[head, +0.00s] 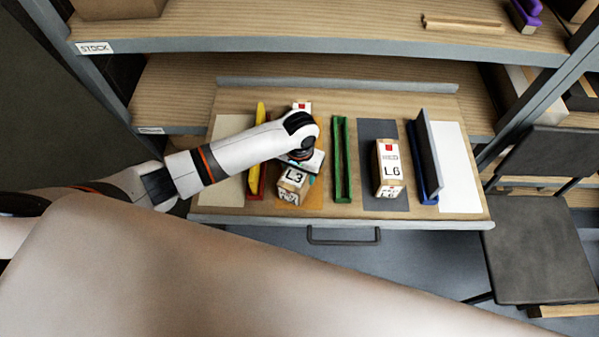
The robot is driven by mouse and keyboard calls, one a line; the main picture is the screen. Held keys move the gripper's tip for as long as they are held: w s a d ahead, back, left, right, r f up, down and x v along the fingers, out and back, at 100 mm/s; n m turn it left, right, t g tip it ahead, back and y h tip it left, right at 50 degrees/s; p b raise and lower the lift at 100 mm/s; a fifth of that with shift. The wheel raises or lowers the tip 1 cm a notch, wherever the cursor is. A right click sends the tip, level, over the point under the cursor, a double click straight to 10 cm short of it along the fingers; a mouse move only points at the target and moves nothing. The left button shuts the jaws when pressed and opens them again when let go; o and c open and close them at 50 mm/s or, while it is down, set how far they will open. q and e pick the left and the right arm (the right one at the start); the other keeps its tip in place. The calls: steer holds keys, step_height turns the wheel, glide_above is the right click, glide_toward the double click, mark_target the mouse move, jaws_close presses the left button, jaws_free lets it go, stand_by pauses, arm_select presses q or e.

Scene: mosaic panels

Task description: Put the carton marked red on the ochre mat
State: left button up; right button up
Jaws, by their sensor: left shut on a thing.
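The ochre mat (314,198) lies on the drawer-like tray between the yellow-red divider and the green one. A white-and-tan carton labelled L3 (293,177) is over its front part. My left gripper (301,163) reaches in from the left and is shut on this carton; its wrist hides the carton's rear, and I cannot tell whether it touches the mat. Behind the wrist, part of another carton (302,106) with a red mark shows. A carton labelled L6 (391,171), also with a red mark, stands on the dark grey mat (378,128). My right gripper is not in view.
Raised dividers flank the mats: yellow-red (260,115), green (342,160), and blue (420,165) beside an upright grey panel (429,150). A beige mat (226,130) and a white mat (458,165) look bare. A shelf (300,25) overhangs behind; a dark chair (540,250) stands right.

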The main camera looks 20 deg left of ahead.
arm_select(q)
steer(key=shift+w+f, duration=0.1)
steer(key=shift+f, duration=0.5)
steer(key=shift+f, duration=0.15)
steer(key=o, duration=1.6)
step_height(320, 180, up, 12)
steer(key=shift+r, duration=0.15)
